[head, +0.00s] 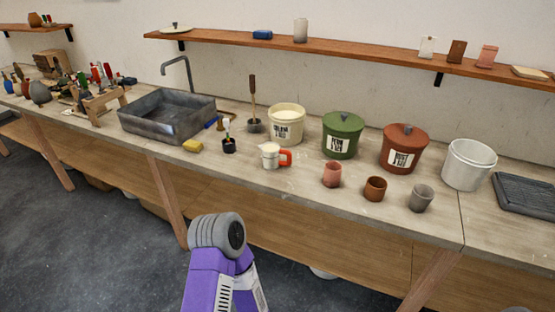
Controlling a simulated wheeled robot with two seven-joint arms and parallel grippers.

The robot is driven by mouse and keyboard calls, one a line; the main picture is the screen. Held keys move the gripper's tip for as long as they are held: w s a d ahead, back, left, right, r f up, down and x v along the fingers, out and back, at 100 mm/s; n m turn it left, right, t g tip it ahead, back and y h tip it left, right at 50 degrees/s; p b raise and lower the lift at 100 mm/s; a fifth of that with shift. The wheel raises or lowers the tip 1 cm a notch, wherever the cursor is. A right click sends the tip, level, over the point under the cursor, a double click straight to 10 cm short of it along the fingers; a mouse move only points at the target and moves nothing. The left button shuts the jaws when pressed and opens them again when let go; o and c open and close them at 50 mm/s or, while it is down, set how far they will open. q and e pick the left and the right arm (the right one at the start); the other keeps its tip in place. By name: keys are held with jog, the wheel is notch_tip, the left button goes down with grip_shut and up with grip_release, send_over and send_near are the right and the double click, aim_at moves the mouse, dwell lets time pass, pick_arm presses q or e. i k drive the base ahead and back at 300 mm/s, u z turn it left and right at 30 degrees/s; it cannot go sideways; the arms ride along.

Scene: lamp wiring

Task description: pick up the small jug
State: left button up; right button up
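The small jug (270,156) is white with a red-orange handle on its right side. It stands upright on the workbench (300,190), near the front edge, in the middle of the head view. A purple and grey link of one of my arms rises from the bottom of the view, in front of the bench and below the jug. No gripper fingers show, so neither gripper is in view. Nothing touches the jug.
A cream bucket (286,125) stands behind the jug. A dark brush pot (229,145) and yellow sponge (193,146) are to its left, near the grey sink (165,115). Clear benchtop lies before the jug.

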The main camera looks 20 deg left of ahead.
aim_at(277, 157)
jog(key=u, duration=2)
jog(key=i, duration=2.35)
jog(key=z, duration=3.3)
